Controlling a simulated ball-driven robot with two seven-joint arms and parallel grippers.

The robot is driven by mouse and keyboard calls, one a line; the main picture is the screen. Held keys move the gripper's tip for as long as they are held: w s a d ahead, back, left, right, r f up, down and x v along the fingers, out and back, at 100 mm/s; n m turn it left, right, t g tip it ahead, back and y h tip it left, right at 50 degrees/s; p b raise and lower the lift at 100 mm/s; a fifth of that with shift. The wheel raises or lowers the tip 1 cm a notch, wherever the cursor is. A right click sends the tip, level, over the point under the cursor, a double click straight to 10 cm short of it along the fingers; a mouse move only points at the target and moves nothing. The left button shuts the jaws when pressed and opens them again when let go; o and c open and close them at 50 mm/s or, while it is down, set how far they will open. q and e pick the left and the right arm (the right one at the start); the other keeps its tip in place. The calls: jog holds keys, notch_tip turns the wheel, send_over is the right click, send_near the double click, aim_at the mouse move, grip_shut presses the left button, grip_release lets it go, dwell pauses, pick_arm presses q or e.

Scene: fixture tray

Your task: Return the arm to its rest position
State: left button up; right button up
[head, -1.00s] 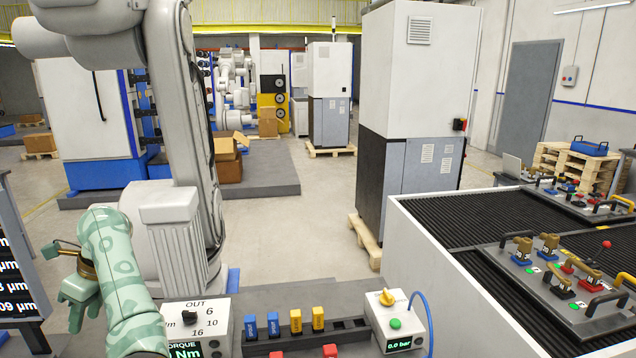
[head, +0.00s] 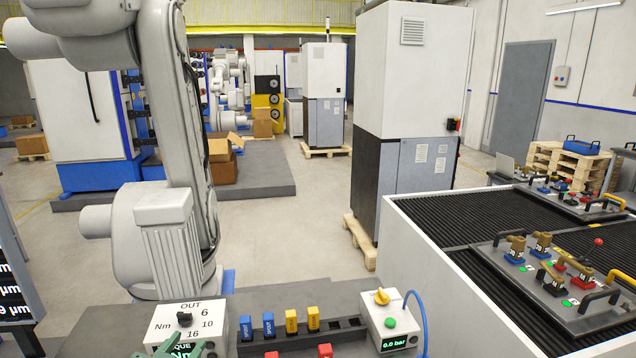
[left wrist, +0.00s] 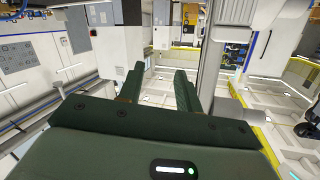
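My left gripper (head: 182,350) shows only as a small green piece at the bottom edge of the head view, in front of the torque box (head: 160,325). The rest of that arm is out of the frame. In the left wrist view its two dark green fingers (left wrist: 158,85) stand apart with floor visible between them and nothing held. My right gripper is in neither view.
A rack (head: 345,337) holds blue and yellow blocks. Beside it stands a box with a yellow knob (head: 392,322) and a blue hose. At right, a fixture tray (head: 540,292) lies on a dark ribbed surface (head: 445,222). Open floor (head: 290,220) lies beyond.

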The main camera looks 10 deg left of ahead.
pick_arm(q)
jog(key=s+f+m+g+y, duration=0.25)
jog(key=s+f+g, duration=0.3)
jog(key=s, duration=0.35)
jog(key=s+f+m+g+y, duration=0.2)
jog(key=s+f+m+g, duration=0.15)
jog(key=s+f, duration=0.45)
jog(key=s+d+f+n+g+h+b, duration=0.1)
jog(key=s+f+b, duration=0.15)
jog(key=f, duration=0.75)
jog(key=s+d+f+g+h+b, duration=0.1)
jog(key=s+d+f+h, duration=0.15)
jog(key=f, duration=0.85)
jog(key=s+f+n+g+b, duration=0.1)
jog(key=s+f+g, duration=0.15)
jog(key=f, duration=0.75)
jog(key=s+f+n+g+h+b, duration=0.1)
jog(key=s+f+n+b, duration=0.1)
jog(key=s+f, duration=1.4)
jog(key=shift+s+n+g+h+b, duration=0.35)
jog(key=shift+s+b, duration=0.4)
jog(key=shift+s, duration=0.45)
